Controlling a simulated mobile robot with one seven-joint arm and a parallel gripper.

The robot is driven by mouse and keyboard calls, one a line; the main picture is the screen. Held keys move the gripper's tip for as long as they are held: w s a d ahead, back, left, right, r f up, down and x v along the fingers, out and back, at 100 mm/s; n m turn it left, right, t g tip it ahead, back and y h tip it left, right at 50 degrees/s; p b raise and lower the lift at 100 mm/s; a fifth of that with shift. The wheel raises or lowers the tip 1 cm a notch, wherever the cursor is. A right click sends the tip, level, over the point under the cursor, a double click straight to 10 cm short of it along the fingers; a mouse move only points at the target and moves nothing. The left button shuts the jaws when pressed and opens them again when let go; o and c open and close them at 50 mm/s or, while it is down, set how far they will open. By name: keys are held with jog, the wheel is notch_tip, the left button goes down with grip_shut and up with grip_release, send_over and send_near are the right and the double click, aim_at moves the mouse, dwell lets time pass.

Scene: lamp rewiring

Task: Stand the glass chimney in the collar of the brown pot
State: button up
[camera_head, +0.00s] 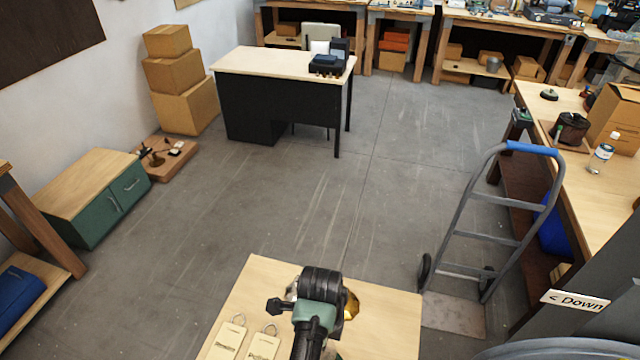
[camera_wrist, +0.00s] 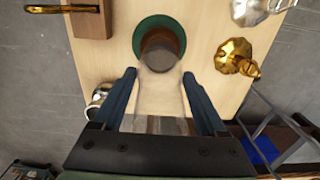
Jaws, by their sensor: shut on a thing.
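The clear glass chimney (camera_wrist: 158,98) is between the two blue-grey fingers of my gripper (camera_wrist: 159,76) in the wrist view. My gripper is shut on it. The far end of the glass overlaps the brown pot (camera_wrist: 161,42), which sits on a round green base (camera_wrist: 143,29). I cannot tell whether the glass touches the pot or its collar, and the collar is not clear. In the head view my wrist and arm hide the pot and the glass over the light wooden table (camera_head: 386,318).
A brass fitting (camera_wrist: 235,57) is to the right of the pot, with a silvery part (camera_wrist: 250,10) above it. A wooden block (camera_wrist: 91,20) carries a brass rod at the upper left. Two tags (camera_head: 228,338) lie on the table. A hand truck (camera_head: 490,220) stands to the right.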

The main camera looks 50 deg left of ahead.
jog(key=shift+f, duration=0.45)
jog(key=shift+f, duration=0.1)
dwell(0.4)
jog(key=o, duration=1.3)
notch_tip(320, 180, up, 12)
jog(key=shift+f, duration=0.25)
jog(key=shift+r+p, duration=0.75)
jog(key=shift+p, duration=0.2)
